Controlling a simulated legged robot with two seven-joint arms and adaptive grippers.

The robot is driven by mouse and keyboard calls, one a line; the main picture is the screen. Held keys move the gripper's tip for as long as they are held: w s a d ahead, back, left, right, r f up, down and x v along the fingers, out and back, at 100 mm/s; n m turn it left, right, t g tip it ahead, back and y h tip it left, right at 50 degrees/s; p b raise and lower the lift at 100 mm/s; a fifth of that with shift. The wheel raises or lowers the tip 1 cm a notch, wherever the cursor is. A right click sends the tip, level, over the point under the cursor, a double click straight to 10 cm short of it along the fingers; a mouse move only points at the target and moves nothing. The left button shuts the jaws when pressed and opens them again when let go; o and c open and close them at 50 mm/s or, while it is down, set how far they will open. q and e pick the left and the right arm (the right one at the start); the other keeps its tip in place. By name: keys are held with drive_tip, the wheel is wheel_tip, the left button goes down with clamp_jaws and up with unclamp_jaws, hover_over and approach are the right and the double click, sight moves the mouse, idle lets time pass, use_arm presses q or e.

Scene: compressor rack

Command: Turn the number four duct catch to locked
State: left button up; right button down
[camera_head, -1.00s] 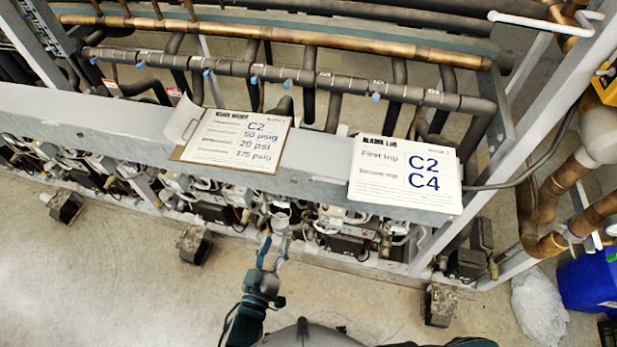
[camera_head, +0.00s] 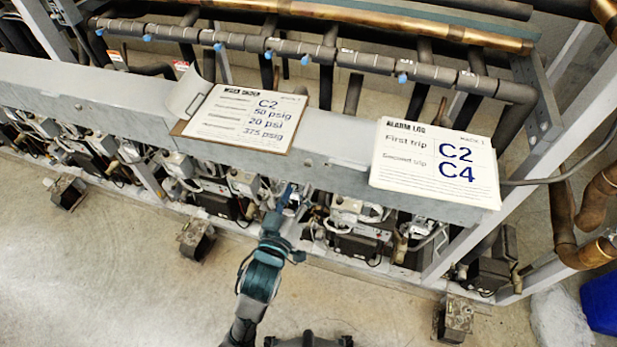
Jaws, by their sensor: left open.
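The long grey duct (camera_head: 335,155) runs across the rack above the row of compressors. I cannot make out which catch is number four, or how any catch is turned; the details are too small. My left gripper (camera_head: 287,202) reaches up from the bottom of the view to just below the duct's lower edge, between the two paper sheets. It is open, with its fingers pointing at the rack. I see nothing held in it. Whether it touches anything is unclear. The gripper and arm hide part of the equipment behind. My right gripper is not in view.
A clipboard sheet (camera_head: 245,117) and an alarm log sheet (camera_head: 435,160) lie on the duct. Compressor units with wiring (camera_head: 355,235) fill the space below it. Pipes (camera_head: 300,50) run behind. Rack feet (camera_head: 197,238) stand on the concrete floor (camera_head: 120,285), which is otherwise clear in front.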

sight(308, 166)
use_arm(q)
drive_tip(key=x, duration=0.7)
drive_tip(key=shift+d, duration=0.15)
drive_tip(key=shift+w+d, duration=0.1)
drive_tip(key=shift+d, duration=0.3)
drive_tip(key=shift+a, duration=0.4)
drive_tip(key=shift+c, duration=0.5)
drive_tip(key=shift+a, duration=0.3)
drive_tip(key=c, duration=0.4)
drive_tip(key=shift+a, duration=0.15)
clamp_jaws()
drive_tip(key=shift+d, duration=0.35)
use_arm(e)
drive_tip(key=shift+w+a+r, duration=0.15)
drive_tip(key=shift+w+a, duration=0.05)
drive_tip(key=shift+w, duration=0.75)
